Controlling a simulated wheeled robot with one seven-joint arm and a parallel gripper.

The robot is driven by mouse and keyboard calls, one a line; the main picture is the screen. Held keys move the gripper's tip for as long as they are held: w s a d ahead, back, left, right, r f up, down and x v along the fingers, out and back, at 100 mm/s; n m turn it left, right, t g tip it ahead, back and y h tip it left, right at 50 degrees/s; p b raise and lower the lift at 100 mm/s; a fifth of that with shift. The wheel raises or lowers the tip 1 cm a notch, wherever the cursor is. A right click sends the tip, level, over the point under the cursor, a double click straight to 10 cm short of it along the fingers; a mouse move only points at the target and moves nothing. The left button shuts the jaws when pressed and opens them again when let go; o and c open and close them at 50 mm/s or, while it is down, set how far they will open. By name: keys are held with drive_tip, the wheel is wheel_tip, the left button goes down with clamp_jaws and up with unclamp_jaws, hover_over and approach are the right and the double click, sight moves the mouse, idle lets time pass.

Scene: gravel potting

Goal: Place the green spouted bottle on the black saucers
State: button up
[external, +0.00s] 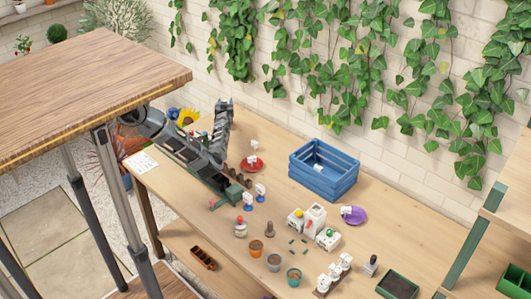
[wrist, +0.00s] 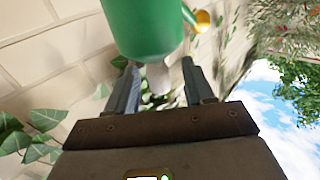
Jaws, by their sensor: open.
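A large smooth green body (wrist: 143,25), which looks like the green spouted bottle, fills the top of the wrist view and is cut off by the frame edge. A pale narrow part (wrist: 157,76) shows below it, between my fingers. My gripper (wrist: 159,72) is open, with one finger on each side of that pale part; I cannot tell whether they touch it. In the external view my gripper (external: 223,108) is raised above the far left of the table, and no green bottle can be made out there. I cannot pick out the black saucers with certainty.
A blue crate (external: 325,175) stands near the back of the table. A red saucer (external: 252,167) and a purple saucer (external: 354,216) hold small items.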

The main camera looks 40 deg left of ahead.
drive_tip(key=shift+s+d+r, duration=0.1)
drive_tip(key=shift+s+d, duration=0.05)
drive_tip(key=shift+d, duration=0.1)
drive_tip(key=b+v, duration=0.1)
drive_tip(key=v, duration=1)
drive_tip(key=shift+s+b, duration=0.25)
drive_tip(key=shift+b, duration=0.05)
drive_tip(key=shift+d, duration=0.1)
